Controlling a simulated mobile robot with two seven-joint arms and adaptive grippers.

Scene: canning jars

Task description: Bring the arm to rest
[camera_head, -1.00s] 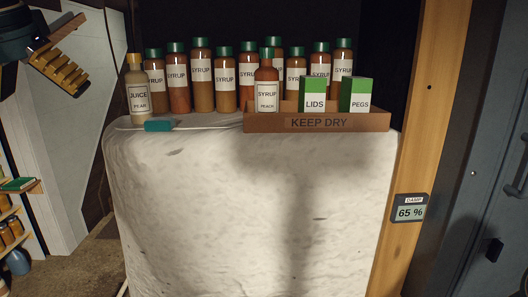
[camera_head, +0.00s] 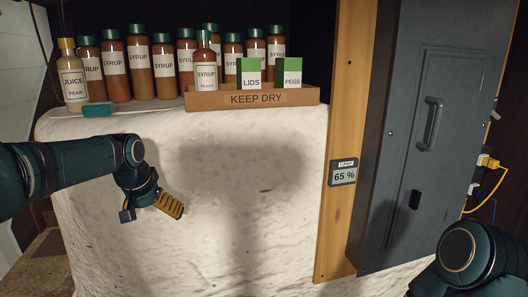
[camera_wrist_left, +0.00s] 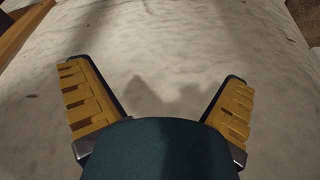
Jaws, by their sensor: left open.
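My left gripper (camera_head: 149,211) is in front of the rough white wall (camera_head: 220,240), below the ledge with the bottles. It is open and empty. In the left wrist view its two yellow-padded fingers (camera_wrist_left: 155,75) are spread wide, with only the pale surface (camera_wrist_left: 165,45) and shadows between them. Part of my right arm (camera_head: 470,258) shows at the lower right in the head view; its gripper is out of the picture.
Several syrup bottles (camera_head: 138,66), a pear juice bottle (camera_head: 72,82) and a teal block (camera_head: 98,110) stand on the ledge. A KEEP DRY tray (camera_head: 215,102) holds lids and pegs boxes. A wooden post (camera_head: 340,225) bears a damp meter (camera_head: 343,173); a grey cabinet (camera_head: 400,120) stands to its right.

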